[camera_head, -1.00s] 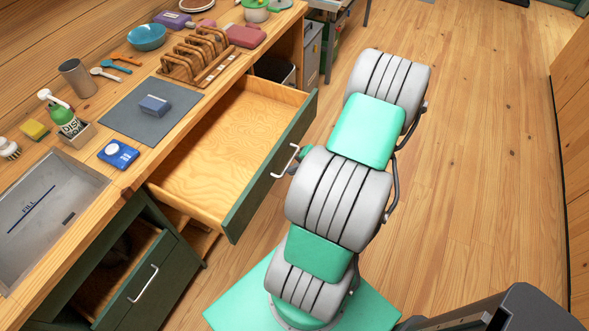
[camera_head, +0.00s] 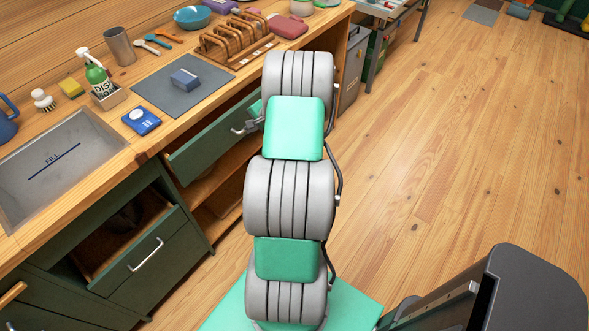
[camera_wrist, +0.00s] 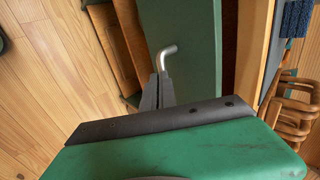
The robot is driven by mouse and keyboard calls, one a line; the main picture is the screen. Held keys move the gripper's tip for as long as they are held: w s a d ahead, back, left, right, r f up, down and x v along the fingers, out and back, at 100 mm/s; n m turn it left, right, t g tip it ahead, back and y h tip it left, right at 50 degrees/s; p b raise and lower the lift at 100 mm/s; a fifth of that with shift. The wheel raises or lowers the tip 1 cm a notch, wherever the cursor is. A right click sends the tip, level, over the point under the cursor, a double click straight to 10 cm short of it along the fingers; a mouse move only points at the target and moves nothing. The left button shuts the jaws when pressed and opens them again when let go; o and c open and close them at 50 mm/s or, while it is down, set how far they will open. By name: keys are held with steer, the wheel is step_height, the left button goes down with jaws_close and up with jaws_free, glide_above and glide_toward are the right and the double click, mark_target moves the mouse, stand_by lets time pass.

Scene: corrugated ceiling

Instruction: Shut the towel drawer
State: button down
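The upper drawer's dark green front (camera_head: 208,143) stands close under the counter edge, and its inside is hidden from the head view. In the wrist view, the same green front (camera_wrist: 195,30) fills the top middle, with a narrow strip between it and the wooden counter. My gripper (camera_head: 250,122) is at the drawer's handle (camera_head: 238,130), partly hidden behind my arm. In the wrist view, my gripper's fingers (camera_wrist: 158,85) are close together around one end of the metal handle (camera_wrist: 168,52).
A lower green drawer (camera_head: 145,255) at left stands partly open. The counter holds a sink (camera_head: 75,165), a grey mat (camera_head: 160,95), a wooden rack (camera_head: 235,42) and a soap bottle (camera_head: 95,75). The wooden floor (camera_head: 430,150) at right is clear.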

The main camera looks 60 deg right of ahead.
mark_target(238, 120)
steer(key=w, duration=0.2)
steer(key=w+b, duration=0.1)
steer(key=w, duration=0.3)
steer(key=shift+w+d+f+b, duration=0.2)
steer(key=shift+d+b, duration=0.1)
steer(key=shift+b, duration=0.1)
steer(key=shift+w+r, duration=0.1)
steer(key=shift+w, duration=0.45)
steer(key=shift+r, duration=0.1)
steer(key=shift+a, duration=0.1)
